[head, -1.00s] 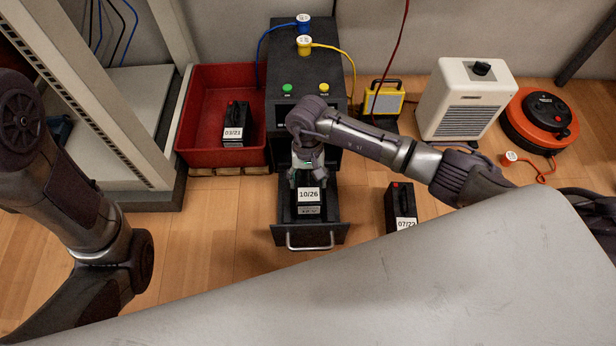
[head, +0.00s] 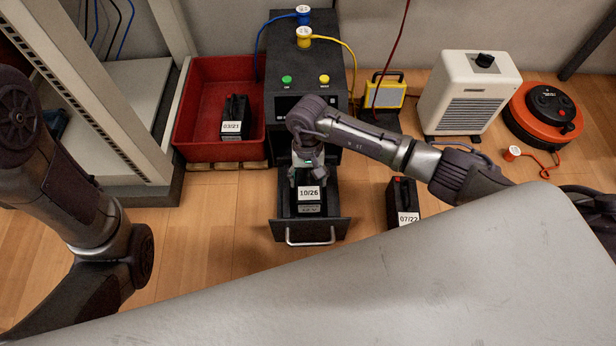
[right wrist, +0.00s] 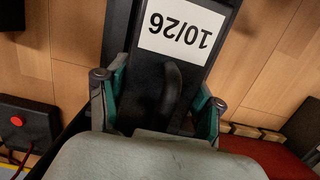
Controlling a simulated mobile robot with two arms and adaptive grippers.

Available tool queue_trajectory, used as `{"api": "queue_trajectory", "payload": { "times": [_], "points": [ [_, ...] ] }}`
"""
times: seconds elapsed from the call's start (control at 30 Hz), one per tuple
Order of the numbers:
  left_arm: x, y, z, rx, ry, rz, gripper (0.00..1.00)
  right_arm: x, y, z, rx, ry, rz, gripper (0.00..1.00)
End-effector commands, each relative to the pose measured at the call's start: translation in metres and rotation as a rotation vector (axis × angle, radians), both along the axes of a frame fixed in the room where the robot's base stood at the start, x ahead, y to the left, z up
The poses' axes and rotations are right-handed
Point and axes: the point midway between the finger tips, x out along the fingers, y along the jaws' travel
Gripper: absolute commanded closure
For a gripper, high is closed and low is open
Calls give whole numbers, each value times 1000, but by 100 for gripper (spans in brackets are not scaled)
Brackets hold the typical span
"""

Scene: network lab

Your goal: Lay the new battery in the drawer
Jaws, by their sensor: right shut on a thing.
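The battery labelled 10/26 (head: 309,194) is black and upright at the open drawer (head: 282,229), which juts from the dark cabinet. My right gripper (head: 306,176) is shut on the top of this battery. In the right wrist view its two fingers (right wrist: 158,106) lie on either side of the black battery (right wrist: 185,75), by its handle, with the white label upside down. The battery is within the drawer's outline; I cannot tell whether it touches the drawer floor. My left arm shows at the left, but its gripper is out of view.
A battery labelled 07/22 (head: 401,200) stands on the floor right of the drawer. A red bin (head: 186,145) at the left holds a battery labelled 03/21 (head: 235,115). The cabinet (head: 345,78) has blue and yellow plugs on top. A heater (head: 470,92) and orange cable reel (head: 543,117) stand right.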

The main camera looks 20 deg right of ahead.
Motion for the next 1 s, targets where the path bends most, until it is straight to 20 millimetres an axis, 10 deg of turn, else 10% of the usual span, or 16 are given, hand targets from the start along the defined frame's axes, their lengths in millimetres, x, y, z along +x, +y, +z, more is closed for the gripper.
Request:
{"api": "queue_trajectory", "payload": {
  "times": [0.1, 0.13, 0.27, 0.67, 1.0],
  "points": [
    [1, 0, 0, 0, 2, 0, 6, 1, 1, 2, 3, -3, 0, 100],
    [1, 0, 0, 0, 2, 0, 6, 1, 1, 2, 3, -3, 0, 29],
    [1, 0, 0, 0, 3, 0, 6, 1, 1, 1, 4, -2, 0, 7],
    [3, 0, 0, 0, 8, 3, 6, 0, 0, 2, 0, 1, -1, 5],
    [1, 0, 0, 1, 3, 2, 6, 11, -3, 62, 1, -7, 1, 5]
  ]
}}
